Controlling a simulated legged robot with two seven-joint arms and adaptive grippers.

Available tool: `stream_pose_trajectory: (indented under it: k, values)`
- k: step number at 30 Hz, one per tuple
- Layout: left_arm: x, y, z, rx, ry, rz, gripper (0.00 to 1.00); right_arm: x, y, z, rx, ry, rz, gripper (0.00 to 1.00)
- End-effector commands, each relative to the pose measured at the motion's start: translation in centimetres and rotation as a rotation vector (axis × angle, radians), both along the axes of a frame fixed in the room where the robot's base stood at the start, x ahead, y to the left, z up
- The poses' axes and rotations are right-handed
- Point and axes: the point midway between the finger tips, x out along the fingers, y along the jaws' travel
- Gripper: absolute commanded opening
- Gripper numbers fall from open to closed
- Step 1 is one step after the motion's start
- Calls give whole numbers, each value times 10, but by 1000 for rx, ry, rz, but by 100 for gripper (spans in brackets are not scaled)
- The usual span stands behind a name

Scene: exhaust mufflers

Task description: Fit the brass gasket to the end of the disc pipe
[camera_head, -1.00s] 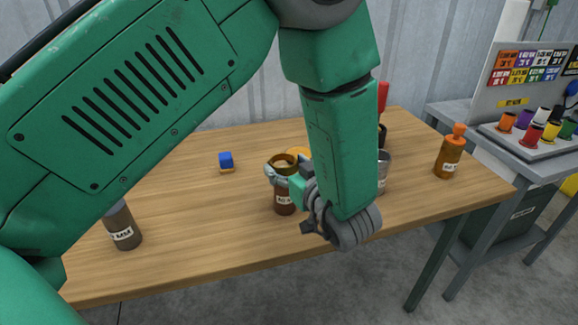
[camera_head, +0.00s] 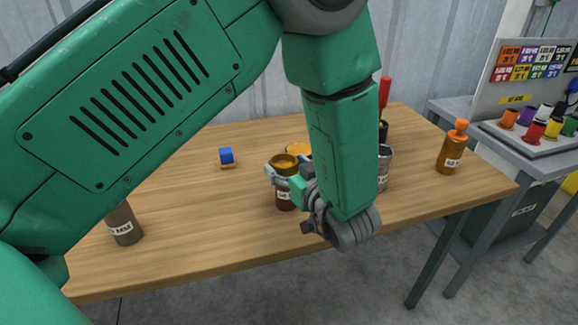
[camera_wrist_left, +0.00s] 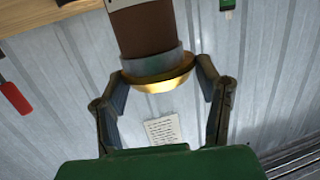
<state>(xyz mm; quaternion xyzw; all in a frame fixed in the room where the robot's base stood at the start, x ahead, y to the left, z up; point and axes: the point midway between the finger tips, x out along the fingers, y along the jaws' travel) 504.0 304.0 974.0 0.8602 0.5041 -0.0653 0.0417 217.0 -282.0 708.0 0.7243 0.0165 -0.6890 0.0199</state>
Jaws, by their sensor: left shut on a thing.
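The brass gasket (camera_head: 284,161) is a gold ring held in my left gripper (camera_head: 285,172), at the top end of a brown labelled pipe (camera_head: 286,199) standing upright on the table. In the left wrist view, the gold gasket (camera_wrist_left: 158,80) lies between the two fingers of my left gripper (camera_wrist_left: 163,82). It is against the grey band (camera_wrist_left: 156,66) at the end of the brown pipe (camera_wrist_left: 143,30). I cannot tell how fully it is seated. The label does not show clearly which pipe this is. My right gripper is not in view.
A brown cylinder (camera_head: 124,225) stands at left, a grey one (camera_head: 385,168) beside my forearm, and an orange-topped brown bottle (camera_head: 451,153) at right. The wooden table's (camera_head: 210,235) front is clear.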

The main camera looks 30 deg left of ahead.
Motion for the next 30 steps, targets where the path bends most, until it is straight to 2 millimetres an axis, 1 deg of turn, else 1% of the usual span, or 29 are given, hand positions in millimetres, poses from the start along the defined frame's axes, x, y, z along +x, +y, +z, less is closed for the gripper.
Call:
stream_pose_trajectory:
  k: [12,13,14,15,23,26,30]
  values:
    - [0,0,-1,-1,2,1,25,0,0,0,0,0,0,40]
    - [0,0,-1,-1,2,1,65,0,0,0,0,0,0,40]
    - [0,0,-1,-1,2,1,76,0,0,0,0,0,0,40]
    - [0,0,-1,-1,2,1,82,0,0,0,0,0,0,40]
    - [-1,-1,0,-1,2,0,82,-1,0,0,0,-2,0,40]
    - [-4,-7,1,-1,2,-1,82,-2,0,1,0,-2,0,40]
    - [-14,-27,4,-1,1,-3,82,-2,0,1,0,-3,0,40]
